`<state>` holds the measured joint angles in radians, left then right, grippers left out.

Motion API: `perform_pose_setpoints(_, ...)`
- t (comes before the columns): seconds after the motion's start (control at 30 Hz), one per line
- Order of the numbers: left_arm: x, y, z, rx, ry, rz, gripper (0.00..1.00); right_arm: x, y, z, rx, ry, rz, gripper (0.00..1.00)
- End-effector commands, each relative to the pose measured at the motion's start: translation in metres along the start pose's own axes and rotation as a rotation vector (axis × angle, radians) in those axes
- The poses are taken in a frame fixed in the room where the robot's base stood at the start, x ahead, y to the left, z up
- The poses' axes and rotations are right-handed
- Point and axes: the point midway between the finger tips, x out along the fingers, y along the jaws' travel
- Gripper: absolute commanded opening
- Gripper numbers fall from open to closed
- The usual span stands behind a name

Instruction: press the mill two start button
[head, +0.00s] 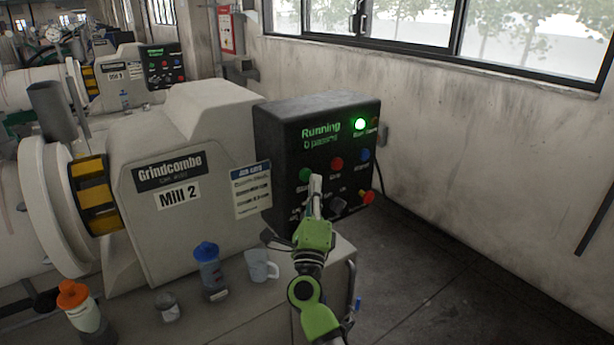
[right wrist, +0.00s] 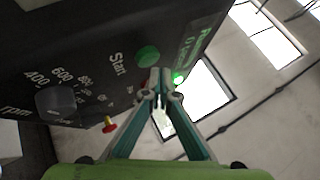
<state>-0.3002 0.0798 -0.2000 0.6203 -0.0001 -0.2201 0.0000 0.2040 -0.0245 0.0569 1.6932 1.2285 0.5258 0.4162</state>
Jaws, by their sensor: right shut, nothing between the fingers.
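The mill two control box (head: 275,127) is a dark panel at the end of the machine labelled Mill 2 (head: 180,193). Its display reads "Running" and a green lamp (head: 360,124) is lit. The green start button (head: 305,174) is at the panel's left; it also shows in the right wrist view (right wrist: 148,56), beside the word Start. My right gripper (head: 315,181) is shut and empty, its tips in front of the panel close to the green button. In the wrist view the fingertips (right wrist: 160,96) appear just below the button; I cannot tell whether they touch. My left gripper is out of view.
The panel also has a red button (head: 336,164), a blue button (head: 365,155), a red mushroom button (head: 367,197) and a speed knob (right wrist: 55,100). A mug (head: 261,265), a blue-capped bottle (head: 210,272) and an orange-capped bottle (head: 83,310) stand below. Floor is clear at right.

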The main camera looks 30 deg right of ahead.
Motion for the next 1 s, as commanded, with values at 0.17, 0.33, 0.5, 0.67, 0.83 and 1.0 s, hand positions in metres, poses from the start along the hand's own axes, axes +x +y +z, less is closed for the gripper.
perform_pose_setpoints(0.17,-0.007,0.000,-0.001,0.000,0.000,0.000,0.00,-0.010,-0.008,-0.007,-0.002,0.001,0.001,0.00)
perform_pose_setpoints(0.33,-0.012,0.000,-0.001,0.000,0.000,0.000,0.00,-0.022,-0.017,-0.016,-0.001,0.001,0.002,0.00)
perform_pose_setpoints(0.5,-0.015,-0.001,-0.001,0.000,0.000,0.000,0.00,-0.032,-0.024,-0.023,0.000,0.000,0.001,0.00)
perform_pose_setpoints(0.67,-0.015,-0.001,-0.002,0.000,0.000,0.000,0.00,-0.035,-0.025,-0.025,-0.001,0.000,0.001,0.00)
perform_pose_setpoints(0.83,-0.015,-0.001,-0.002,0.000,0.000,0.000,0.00,-0.035,-0.025,-0.025,0.000,0.000,0.000,0.00)
perform_pose_setpoints(1.0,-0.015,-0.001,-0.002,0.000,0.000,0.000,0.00,-0.035,-0.025,-0.025,0.000,0.000,0.000,0.00)
